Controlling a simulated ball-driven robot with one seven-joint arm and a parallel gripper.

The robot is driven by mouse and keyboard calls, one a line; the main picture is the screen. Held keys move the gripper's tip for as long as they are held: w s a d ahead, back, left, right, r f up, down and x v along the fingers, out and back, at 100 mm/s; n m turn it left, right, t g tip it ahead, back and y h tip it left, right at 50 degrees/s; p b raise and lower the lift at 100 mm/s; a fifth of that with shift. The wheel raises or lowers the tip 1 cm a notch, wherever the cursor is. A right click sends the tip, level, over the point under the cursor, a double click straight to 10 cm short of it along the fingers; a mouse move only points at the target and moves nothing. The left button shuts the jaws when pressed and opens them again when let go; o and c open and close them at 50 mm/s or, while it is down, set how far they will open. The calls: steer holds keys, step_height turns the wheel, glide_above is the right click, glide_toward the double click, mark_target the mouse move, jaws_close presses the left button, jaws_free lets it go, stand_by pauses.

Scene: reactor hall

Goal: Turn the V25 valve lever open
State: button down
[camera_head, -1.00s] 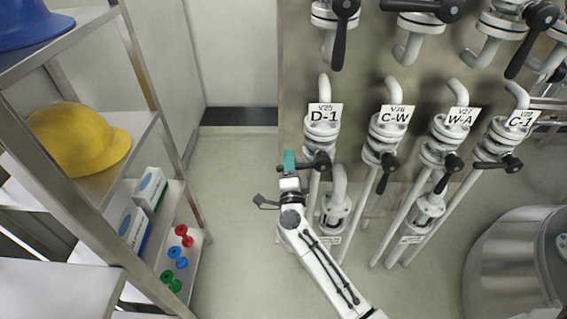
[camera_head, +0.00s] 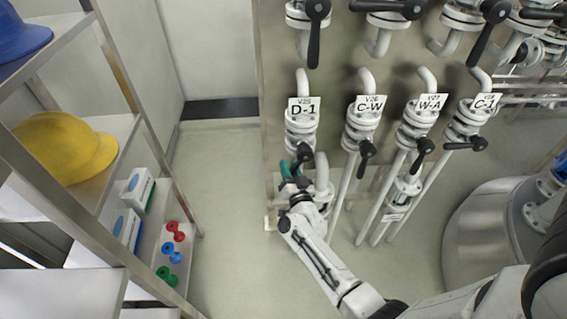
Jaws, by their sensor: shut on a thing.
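The V25 valve (camera_head: 300,134) is a white flanged valve on the left of the lower row, below a label reading V25 D-1 (camera_head: 303,107). Its black lever (camera_head: 304,153) reaches down and slightly left from the valve to my gripper. My gripper (camera_head: 290,172), with teal fingers, is shut on the lever's end. The exact contact is small and partly hidden by the gripper.
Valves C-W (camera_head: 366,110), W-A (camera_head: 425,108) and C-1 (camera_head: 470,120) stand close to the right. A shelf with a yellow helmet (camera_head: 65,148) is at the left. Open floor (camera_head: 225,220) lies between shelf and valves. A round steel vessel (camera_head: 495,235) stands at the right.

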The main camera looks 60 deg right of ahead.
steer(key=shift+s+d+f+n+g+y+p, duration=0.15)
steer(key=shift+s+d+f+n+y+p, duration=0.2)
steer(key=shift+s+n, duration=0.4)
steer(key=shift+s+d+f+n+g+y+p, duration=0.1)
steer(key=shift+s+d+f+n+p, duration=0.25)
steer(key=shift+n, duration=0.65)
steer(key=shift+s+d+f+n+g+y+p, duration=0.15)
steer(key=shift+s+d+n+p, duration=0.15)
steer(key=shift+s+d+n, duration=0.45)
steer(key=shift+w+a, duration=0.1)
steer(key=shift+a, duration=0.1)
steer(key=c, duration=1)
jaws_free()
steer(key=shift+r, duration=0.2)
steer(key=shift+o, duration=0.2)
steer(key=shift+w, duration=0.1)
steer(key=shift+a, duration=0.1)
steer(key=p+v, duration=0.1)
steer(key=v, duration=0.9)
steer(key=shift+s+a+p, duration=0.2)
steer(key=shift+s+p, duration=0.1)
steer(key=shift+p, duration=0.05)
